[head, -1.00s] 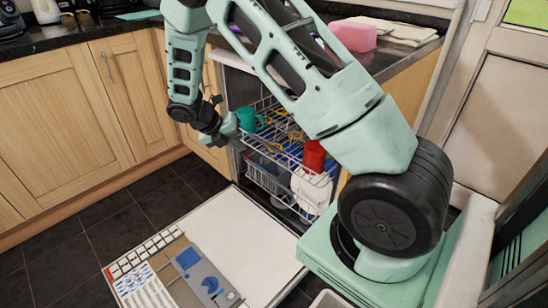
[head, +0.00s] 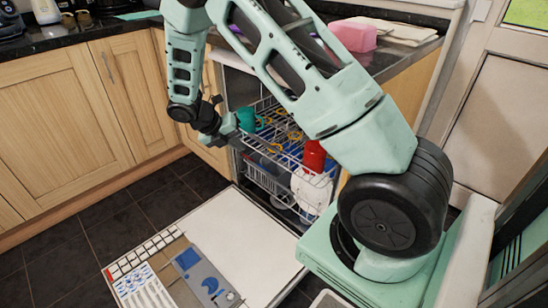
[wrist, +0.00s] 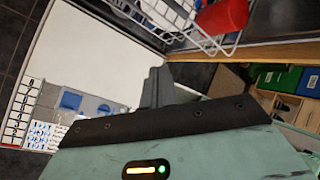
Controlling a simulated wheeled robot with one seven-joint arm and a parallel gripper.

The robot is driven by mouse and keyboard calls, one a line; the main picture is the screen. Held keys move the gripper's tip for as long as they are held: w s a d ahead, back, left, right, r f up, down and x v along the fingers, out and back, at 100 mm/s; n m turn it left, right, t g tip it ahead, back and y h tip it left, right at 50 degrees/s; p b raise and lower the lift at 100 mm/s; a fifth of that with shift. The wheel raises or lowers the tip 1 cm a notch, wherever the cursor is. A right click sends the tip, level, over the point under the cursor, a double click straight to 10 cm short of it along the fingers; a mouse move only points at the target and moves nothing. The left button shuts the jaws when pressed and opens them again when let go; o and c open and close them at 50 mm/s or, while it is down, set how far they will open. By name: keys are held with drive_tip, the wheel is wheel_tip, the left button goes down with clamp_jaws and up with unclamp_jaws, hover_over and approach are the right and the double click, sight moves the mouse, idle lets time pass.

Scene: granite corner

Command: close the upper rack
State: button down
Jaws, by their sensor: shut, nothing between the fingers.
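The upper rack (head: 287,153) is a white wire basket drawn part way out of the open dishwasher in the head view. It holds a teal cup (head: 247,120), a red cup (head: 314,155) and items with yellow handles. In the wrist view, part of a white wire rack (wrist: 172,14) and a red cup (wrist: 222,17) show at the top edge. My gripper (head: 232,129) is shut and empty at the rack's left front corner, beside the teal cup. I cannot tell whether it touches the rack. Its fingers also show in the wrist view (wrist: 158,86).
The dishwasher door (head: 205,255) lies folded down over the dark floor. The lower rack (head: 268,182), with white dishes, is below the upper one. Wooden cupboards (head: 65,120) stand left, with a dark worktop (head: 405,58) above the dishwasher. Tiled floor is clear at left.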

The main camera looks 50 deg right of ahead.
idle(0.4)
drive_tip(key=s+a+r+m+t+y, duration=0.15)
drive_tip(key=s+a+r+m, duration=0.3)
drive_tip(key=a, duration=0.55)
drive_tip(key=s+a+r+m+y, duration=0.3)
drive_tip(key=s+a+r+m, duration=0.15)
drive_tip(key=a, duration=0.55)
drive_tip(key=s+a+r+m+y, duration=0.1)
drive_tip(key=s+a+r+m, duration=0.3)
drive_tip(key=s, duration=0.5)
drive_tip(key=s+a+r+m+y, duration=0.2)
drive_tip(key=s+a+m, duration=0.35)
drive_tip(key=s, duration=0.35)
wheel_tip(320, 180, up, 20)
drive_tip(key=s+p, duration=0.1)
drive_tip(key=p, duration=1.9)
drive_tip(key=shift+s+a+t, duration=0.2)
drive_tip(key=shift+t, duration=0.25)
drive_tip(key=shift+f+m, duration=0.2)
drive_tip(key=shift+m, duration=0.05)
